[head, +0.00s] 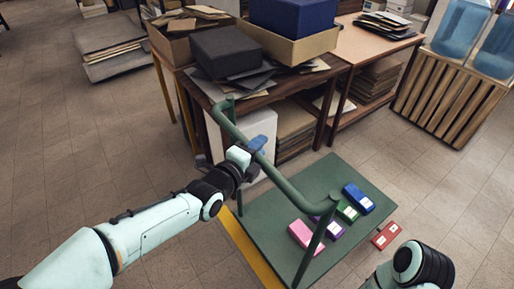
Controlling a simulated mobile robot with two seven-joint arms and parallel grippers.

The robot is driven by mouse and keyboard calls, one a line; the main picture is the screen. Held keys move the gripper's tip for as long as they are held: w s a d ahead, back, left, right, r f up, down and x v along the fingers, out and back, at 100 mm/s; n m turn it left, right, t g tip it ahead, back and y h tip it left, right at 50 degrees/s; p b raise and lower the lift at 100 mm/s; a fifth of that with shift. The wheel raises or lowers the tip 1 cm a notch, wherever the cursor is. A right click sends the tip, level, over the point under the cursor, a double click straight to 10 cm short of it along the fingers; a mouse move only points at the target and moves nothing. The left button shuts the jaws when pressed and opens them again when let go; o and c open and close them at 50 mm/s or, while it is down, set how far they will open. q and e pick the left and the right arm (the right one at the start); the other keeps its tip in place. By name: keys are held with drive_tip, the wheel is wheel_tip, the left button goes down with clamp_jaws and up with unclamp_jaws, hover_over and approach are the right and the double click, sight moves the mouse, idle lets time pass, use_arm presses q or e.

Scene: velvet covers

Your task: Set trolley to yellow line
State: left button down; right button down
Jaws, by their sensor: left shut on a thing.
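The trolley is a flat green platform (262,217) with a tubular green handle (285,187) standing over it. My left gripper (246,153) is shut on the handle's crossbar, towards its far end.
A red box (386,236) lies by the platform's right corner, apparently on the floor. A loaded table (340,66) stands close behind the trolley, with a white container (258,130) below it. A slatted crate (447,100) stands at the right.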

use_arm(q)
drive_tip(key=shift+s+a+f, duration=0.1)
drive_tip(key=shift+s+a, duration=0.05)
drive_tip(key=shift+a, duration=0.15)
use_arm(e)
drive_tip(key=shift+s+a, duration=0.2)
drive_tip(key=shift+a, duration=0.1)
use_arm(q)
drive_tip(key=c, duration=0.9)
unclamp_jaws()
drive_tip(key=p+v, duration=0.1)
drive_tip(key=v, duration=1.2)
drive_tip(key=shift+s+a, duration=0.15)
use_arm(e)
drive_tip(key=shift+s+a+r, duration=0.1)
drive_tip(key=shift+a+r, duration=0.15)
drive_tip(key=shift+r, duration=0.3)
drive_tip(key=shift+a+r, duration=0.25)
drive_tip(key=shift+r, duration=0.25)
